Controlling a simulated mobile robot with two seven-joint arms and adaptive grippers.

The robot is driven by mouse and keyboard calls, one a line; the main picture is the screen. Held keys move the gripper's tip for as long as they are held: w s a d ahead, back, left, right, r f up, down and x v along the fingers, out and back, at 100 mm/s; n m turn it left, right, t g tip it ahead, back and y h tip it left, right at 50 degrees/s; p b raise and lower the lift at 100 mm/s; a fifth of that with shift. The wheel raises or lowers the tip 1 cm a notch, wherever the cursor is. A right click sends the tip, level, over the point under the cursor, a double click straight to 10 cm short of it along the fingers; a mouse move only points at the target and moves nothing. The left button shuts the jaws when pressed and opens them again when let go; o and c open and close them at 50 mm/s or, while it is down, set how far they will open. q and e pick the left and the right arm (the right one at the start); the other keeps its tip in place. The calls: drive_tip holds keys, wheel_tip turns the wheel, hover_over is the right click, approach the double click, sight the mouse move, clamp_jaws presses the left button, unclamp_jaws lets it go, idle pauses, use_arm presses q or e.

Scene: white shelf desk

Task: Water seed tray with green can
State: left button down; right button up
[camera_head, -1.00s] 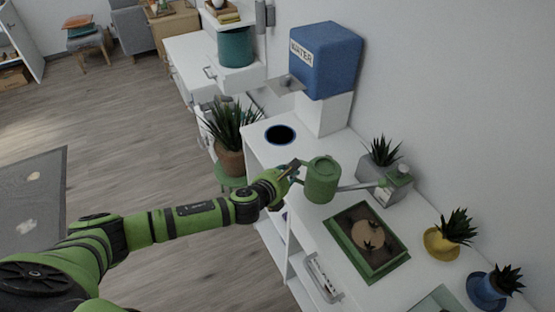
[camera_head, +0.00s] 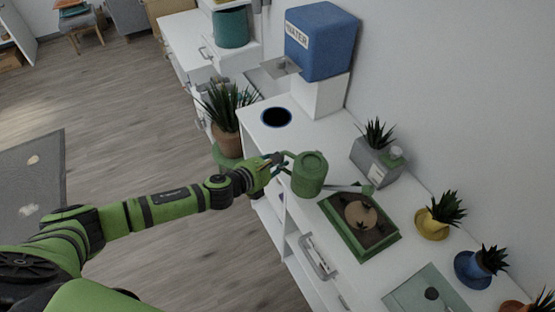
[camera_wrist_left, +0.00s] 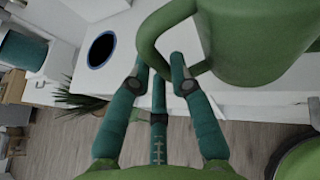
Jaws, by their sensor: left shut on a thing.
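The green watering can (camera_head: 308,176) is held up beside the left end of the seed tray, over the white desk. Its spout points right, and the spout's tip is close to the tray's back edge. My left gripper (camera_head: 277,164) is shut on the can's handle, which also shows in the left wrist view (camera_wrist_left: 150,35) at the fingertips (camera_wrist_left: 178,75). The seed tray (camera_head: 385,252) is green, holds dark soil with a round tan patch and small sprouts, and lies on the desk. I see no water coming from the spout. My right gripper is not in view.
A blue water tank (camera_head: 322,45) stands at the back of the desk, near a dark round hole (camera_head: 276,117). A grey planter (camera_head: 378,160) stands behind the tray. Yellow (camera_head: 432,223) and blue (camera_head: 472,268) pots stand to the right.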

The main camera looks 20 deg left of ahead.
use_arm(q)
drive_tip(key=shift+w+a+r+m+y+p, duration=0.15)
drive_tip(key=shift+r+m+y+p, duration=0.25)
drive_tip(key=shift+r+p, duration=0.7)
drive_tip(key=shift+s+a+r+m+y+p, duration=0.1)
drive_tip(key=shift+r+m+y+p, duration=0.35)
drive_tip(key=shift+p, duration=1.05)
drive_tip(key=shift+r, duration=0.15)
drive_tip(key=shift+d+r+m+t+y+p, duration=0.3)
drive_tip(key=shift+r+m+p, duration=0.5)
drive_tip(key=shift+p, duration=0.75)
drive_tip(key=shift+d+r+m+t+y+p, duration=0.1)
drive_tip(key=shift+d+r+m+y+p, duration=0.3)
drive_tip(key=shift+r+p, duration=0.9)
